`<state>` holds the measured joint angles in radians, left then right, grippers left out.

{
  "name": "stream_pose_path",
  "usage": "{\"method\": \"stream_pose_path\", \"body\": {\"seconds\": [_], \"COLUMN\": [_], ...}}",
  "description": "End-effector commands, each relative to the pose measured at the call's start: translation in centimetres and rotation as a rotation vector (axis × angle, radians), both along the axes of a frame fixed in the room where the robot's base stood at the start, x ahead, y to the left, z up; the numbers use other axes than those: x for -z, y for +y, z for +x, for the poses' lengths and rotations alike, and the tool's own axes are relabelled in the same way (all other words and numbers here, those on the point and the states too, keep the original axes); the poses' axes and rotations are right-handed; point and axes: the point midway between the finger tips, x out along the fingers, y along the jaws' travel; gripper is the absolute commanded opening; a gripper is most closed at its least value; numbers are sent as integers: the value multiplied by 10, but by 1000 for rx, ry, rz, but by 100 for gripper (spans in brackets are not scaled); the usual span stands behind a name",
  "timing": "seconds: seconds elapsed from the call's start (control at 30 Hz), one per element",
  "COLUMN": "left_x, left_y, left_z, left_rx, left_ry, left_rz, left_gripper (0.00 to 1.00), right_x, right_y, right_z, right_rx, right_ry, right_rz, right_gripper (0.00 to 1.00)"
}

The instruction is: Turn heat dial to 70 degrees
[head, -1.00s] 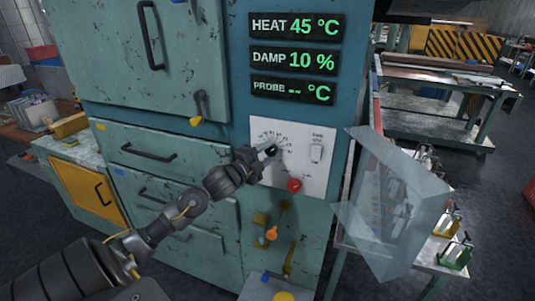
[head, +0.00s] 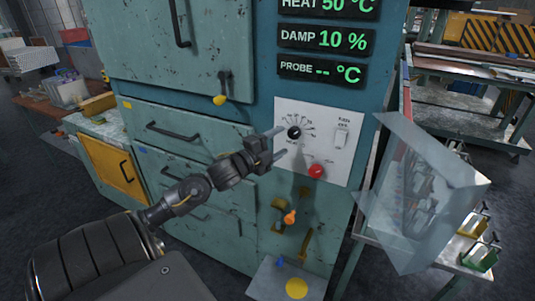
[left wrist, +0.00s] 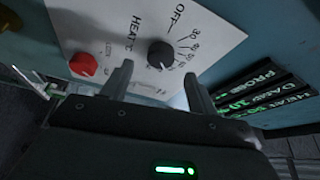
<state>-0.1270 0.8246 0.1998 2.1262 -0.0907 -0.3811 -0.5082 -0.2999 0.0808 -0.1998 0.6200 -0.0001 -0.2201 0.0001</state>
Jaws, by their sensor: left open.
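The black heat dial (head: 294,133) sits on the white control panel (head: 345,165) of the teal cabinet, with scale numbers around it. The heat display (head: 328,6) reads 50 °C, partly cut off at the top. My left gripper (head: 279,144) is open, just left of the dial and apart from it. In the left wrist view the heat dial (left wrist: 161,54) shows beyond and between the two open fingers (left wrist: 158,85). My right gripper is not in view.
A red knob (head: 316,171) is below the dial and a white switch (head: 341,138) to its right. The damp display (head: 325,40) reads 10 %, and the probe display (head: 322,71) shows dashes. A clear guard (head: 425,190) stands right of the panel.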

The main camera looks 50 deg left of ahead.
Motion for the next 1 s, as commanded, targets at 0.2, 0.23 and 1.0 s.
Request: {"method": "stream_pose_path", "body": {"seconds": [0.2, 0.23, 1.0], "left_x": [6, 6, 4], "left_y": [1, 1, 3], "left_z": [-36, -39, -56], "left_rx": [2, 1, 0], "left_ry": [2, 1, 0], "left_rz": [0, 0, -1], "left_gripper": [59, 59, 59], "right_x": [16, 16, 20], "right_y": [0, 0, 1], "right_z": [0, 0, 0], "right_rx": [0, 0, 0], "right_ry": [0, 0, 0], "right_rz": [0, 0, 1], "right_gripper": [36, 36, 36]}}
